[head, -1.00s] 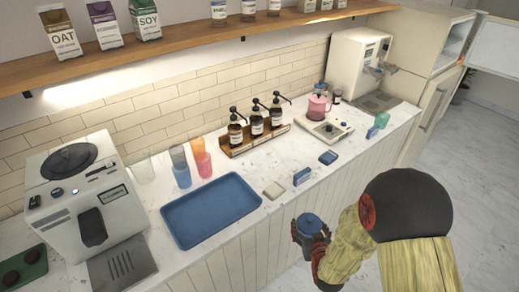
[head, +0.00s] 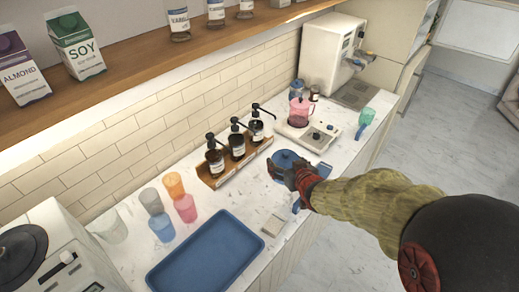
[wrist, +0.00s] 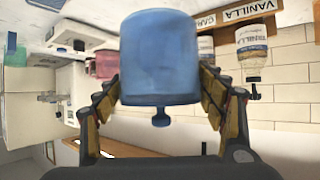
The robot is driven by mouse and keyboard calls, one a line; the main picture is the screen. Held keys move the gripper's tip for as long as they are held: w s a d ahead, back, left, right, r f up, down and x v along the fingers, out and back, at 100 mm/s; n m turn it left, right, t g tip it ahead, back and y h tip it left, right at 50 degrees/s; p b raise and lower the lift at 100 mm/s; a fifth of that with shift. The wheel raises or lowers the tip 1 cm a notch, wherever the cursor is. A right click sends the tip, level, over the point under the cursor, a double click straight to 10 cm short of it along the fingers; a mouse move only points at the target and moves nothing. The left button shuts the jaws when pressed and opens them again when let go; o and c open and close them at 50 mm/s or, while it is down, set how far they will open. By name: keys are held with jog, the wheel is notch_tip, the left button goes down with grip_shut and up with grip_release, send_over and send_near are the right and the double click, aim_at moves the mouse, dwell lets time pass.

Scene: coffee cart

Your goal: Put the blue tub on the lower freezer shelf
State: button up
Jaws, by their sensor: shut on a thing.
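My gripper (head: 290,172) is shut on the blue tub (head: 285,158), which has a lid with a small knob. In the head view they are over the counter, right of the pump bottles; I cannot tell how high. In the wrist view my fingers (wrist: 160,92) hold the tub (wrist: 160,50) from both sides, and its knob points to the picture's bottom. The cream freezer cabinet (head: 390,32) stands at the far end of the counter. Its upper opening (head: 428,22) is only partly in view at the top edge, and the lower shelf cannot be made out.
Pump bottles (head: 237,146) in a wooden rack stand left of the tub. A pink jug (head: 299,110) sits on a scale behind it. A white machine (head: 328,50) and a green cup (head: 367,116) are farther back. A blue tray (head: 215,258) lies in front.

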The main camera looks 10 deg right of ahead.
jog(key=shift+w+a+f+b, duration=0.65)
jog(key=shift+w+a+f, duration=0.2)
jog(key=shift+w+f, duration=1.35)
jog(key=shift+w+a+f+b, duration=0.7)
jog(key=shift+w+a+f, duration=0.2)
jog(key=shift+w+f, duration=1.25)
jog(key=shift+w+a+f+b, duration=0.65)
jog(key=shift+w+a+f, duration=0.2)
jog(key=shift+w+f, duration=1.35)
jog(key=shift+w+r, duration=0.2)
jog(key=shift+w, duration=0.05)
jog(key=o, duration=1.1)
jog(key=shift+f, duration=0.15)
jog(key=o, duration=0.4)
